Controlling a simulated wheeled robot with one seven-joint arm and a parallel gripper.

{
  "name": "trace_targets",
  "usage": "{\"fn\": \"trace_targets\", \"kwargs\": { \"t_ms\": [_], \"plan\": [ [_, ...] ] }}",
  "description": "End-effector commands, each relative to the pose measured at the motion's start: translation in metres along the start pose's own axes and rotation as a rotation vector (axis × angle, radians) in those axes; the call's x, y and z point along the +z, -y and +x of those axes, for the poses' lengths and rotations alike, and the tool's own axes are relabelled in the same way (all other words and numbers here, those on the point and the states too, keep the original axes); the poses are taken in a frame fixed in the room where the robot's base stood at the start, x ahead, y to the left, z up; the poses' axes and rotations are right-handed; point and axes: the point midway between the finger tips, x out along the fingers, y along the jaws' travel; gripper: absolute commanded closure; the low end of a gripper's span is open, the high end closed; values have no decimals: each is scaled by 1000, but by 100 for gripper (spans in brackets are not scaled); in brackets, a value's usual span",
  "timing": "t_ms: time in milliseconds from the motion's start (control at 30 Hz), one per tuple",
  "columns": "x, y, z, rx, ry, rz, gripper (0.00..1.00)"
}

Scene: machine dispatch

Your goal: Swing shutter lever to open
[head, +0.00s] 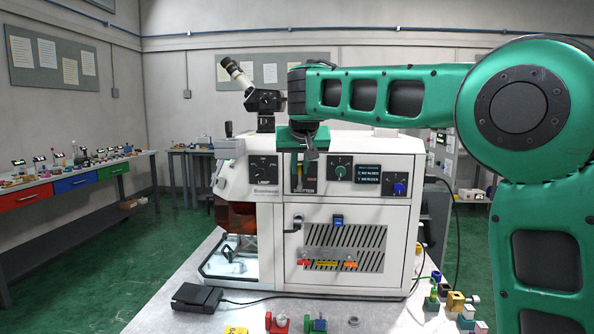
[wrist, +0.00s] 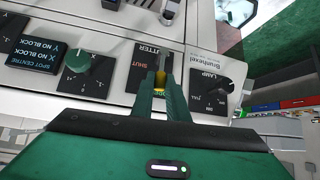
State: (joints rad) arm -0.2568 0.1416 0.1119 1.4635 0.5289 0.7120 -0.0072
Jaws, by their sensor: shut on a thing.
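The white machine (head: 345,215) stands on the bench, with the black shutter panel (head: 303,184) on its front between the lamp panel and another knob panel. In the wrist view the shutter panel (wrist: 139,72) shows the words SHUT and, partly hidden, OPEN. My gripper (head: 310,156) is in front of this panel, pointing at it. In the wrist view my gripper (wrist: 162,78) has its two green fingers close together over the panel, shut on the shutter lever. The lever is mostly hidden between the fingers, and I cannot tell its exact angle.
The lamp knob (wrist: 217,88) and a green knob (wrist: 76,66) flank the shutter panel closely. A microscope eyepiece (head: 240,76) rises from the machine's top. A black foot pedal (head: 196,297) and several small coloured fixtures lie on the bench in front.

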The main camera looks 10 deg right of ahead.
Motion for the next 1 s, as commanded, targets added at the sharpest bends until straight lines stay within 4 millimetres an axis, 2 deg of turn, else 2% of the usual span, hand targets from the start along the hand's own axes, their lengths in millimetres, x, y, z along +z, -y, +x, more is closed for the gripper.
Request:
{"fn": "trace_targets", "kwargs": {
  "t_ms": [233, 267, 300, 333, 667, 833, 1000],
  "plan": [
    [-1, 2, 0, -4, -3, -2, 100],
    [-1, 2, 0, -4, -3, -2, 79],
    [-1, 2, 0, -4, -3, -2, 70],
    [-1, 2, 0, -4, -3, -2, 68],
    [-1, 1, -3, -3, -3, 0, 68],
    [-1, 1, -22, -3, -3, 1, 68],
    [-2, 2, -54, -6, -5, 0, 68]
  ]
}}
